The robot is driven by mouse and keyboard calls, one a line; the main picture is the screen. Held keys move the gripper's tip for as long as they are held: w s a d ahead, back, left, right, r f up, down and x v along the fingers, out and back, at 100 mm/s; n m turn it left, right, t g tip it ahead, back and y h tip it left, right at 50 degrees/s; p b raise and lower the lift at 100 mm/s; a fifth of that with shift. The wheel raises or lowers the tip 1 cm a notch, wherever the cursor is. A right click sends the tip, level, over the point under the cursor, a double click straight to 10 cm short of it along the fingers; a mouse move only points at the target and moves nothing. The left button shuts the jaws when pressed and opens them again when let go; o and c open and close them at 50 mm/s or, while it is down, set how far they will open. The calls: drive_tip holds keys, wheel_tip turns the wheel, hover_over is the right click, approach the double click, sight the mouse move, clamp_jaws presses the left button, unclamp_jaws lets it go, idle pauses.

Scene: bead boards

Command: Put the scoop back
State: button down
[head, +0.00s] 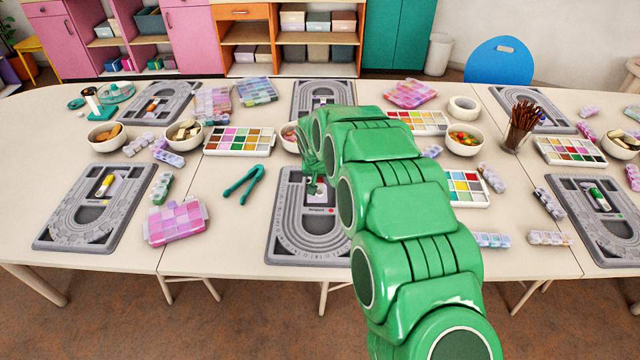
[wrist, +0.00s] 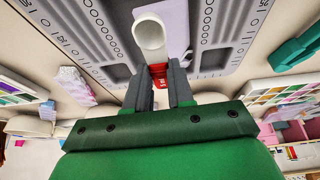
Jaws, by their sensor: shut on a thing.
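A scoop with a white bowl and a red handle shows in the wrist view (wrist: 150,38). My gripper (wrist: 161,88) is shut on its red handle, and the bowl points away beyond the fingertips. The scoop is over a grey bead board (wrist: 240,45) with a pale lavender card (wrist: 178,22) at its middle. I cannot tell whether the scoop touches the card. In the head view my gripper (head: 313,188) is low over the front middle bead board (head: 290,240), and my arm covers that board's right side. The scoop is mostly hidden there.
Green tweezers (head: 243,184) lie left of the board. A bead palette (head: 239,141) and bowls stand behind it; another palette (head: 466,188) is to the right. The left board (head: 75,225) holds a yellow scoop (head: 105,185); the right board (head: 612,235) holds a green one (head: 599,198).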

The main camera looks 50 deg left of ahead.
sight(320, 182)
drive_tip(key=shift+w+a+f, duration=0.1)
drive_tip(key=shift+a+f, duration=0.1)
drive_tip(key=shift+f, duration=1.5)
drive_tip(key=shift+f, duration=0.3)
drive_tip(key=c, duration=1)
unclamp_jaws()
drive_tip(key=shift+r, duration=0.15)
drive_tip(key=shift+r, duration=0.4)
drive_tip(key=shift+v, duration=5.8)
drive_tip(key=shift+f, duration=0.1)
